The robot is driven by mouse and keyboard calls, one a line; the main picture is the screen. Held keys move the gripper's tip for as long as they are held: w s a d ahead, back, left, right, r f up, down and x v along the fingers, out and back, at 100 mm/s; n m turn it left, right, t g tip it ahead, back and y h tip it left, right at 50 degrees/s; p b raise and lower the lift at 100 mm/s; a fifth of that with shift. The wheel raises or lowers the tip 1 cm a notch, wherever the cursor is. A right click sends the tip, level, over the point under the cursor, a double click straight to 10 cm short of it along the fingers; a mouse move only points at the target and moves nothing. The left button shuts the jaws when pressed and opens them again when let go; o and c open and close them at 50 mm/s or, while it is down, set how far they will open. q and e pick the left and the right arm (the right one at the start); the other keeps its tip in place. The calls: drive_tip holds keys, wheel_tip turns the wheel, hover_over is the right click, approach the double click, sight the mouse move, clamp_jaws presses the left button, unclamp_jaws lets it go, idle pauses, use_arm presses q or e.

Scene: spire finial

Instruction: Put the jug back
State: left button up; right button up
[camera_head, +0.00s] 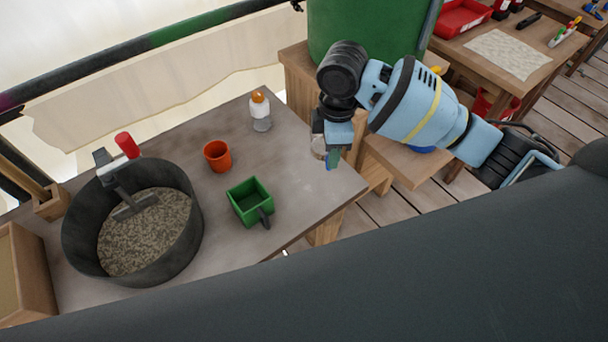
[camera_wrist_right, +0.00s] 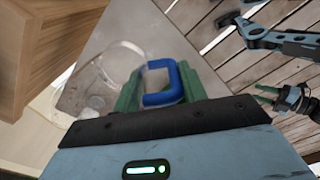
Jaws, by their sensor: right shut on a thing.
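The jug (camera_head: 318,147) is clear with a blue handle. In the head view it is at the right end of the worktable, mostly hidden behind my gripper. My right gripper (camera_head: 333,158) points down there and is shut on the handle. The wrist view shows the clear jug body (camera_wrist_right: 97,80) and the blue handle (camera_wrist_right: 162,84) between the green fingers. I cannot tell whether the jug touches the table. My left gripper (camera_wrist_right: 266,95) seems to show small at the right of the wrist view; its opening is unclear.
The worktable (camera_head: 185,150) holds a dark tub of grainy mix (camera_head: 145,230), an orange cup (camera_head: 217,156), a green square box with a handle (camera_head: 250,202) and an orange-capped bottle (camera_head: 260,112). A green barrel (camera_head: 365,25) stands behind my right arm.

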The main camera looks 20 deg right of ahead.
sight(321, 159)
use_arm(q)
drive_tip(key=shift+s+f+b, duration=0.4)
drive_tip(key=shift+s+f, duration=0.1)
drive_tip(key=shift+f, duration=0.2)
use_arm(e)
drive_tip(key=shift+w+a+f+n, duration=0.15)
drive_tip(key=shift+w+f+n, duration=0.35)
drive_tip(key=shift+n, duration=0.65)
drive_tip(key=shift+w+a+f+n, duration=0.2)
drive_tip(key=shift+w+f+n, duration=0.3)
drive_tip(key=shift+n, duration=0.7)
drive_tip(key=shift+w+a+f+n, duration=0.15)
drive_tip(key=shift+w+f+n, duration=0.35)
drive_tip(key=shift+n, duration=0.65)
drive_tip(key=shift+w, duration=0.1)
wheel_tip(321, 159, down, 9)
drive_tip(key=shift+f+b, duration=0.1)
drive_tip(key=shift+b, duration=0.3)
use_arm(q)
drive_tip(key=shift+s+d+f+g, duration=0.1)
drive_tip(key=shift+s+f+g, duration=0.2)
drive_tip(key=shift+s+f, duration=0.25)
use_arm(e)
drive_tip(key=shift+f, duration=0.3)
use_arm(q)
drive_tip(key=shift+w, duration=0.1)
use_arm(e)
drive_tip(key=shift+f, duration=0.2)
drive_tip(key=o, duration=1.4)
drive_tip(key=shift+c, duration=0.2)
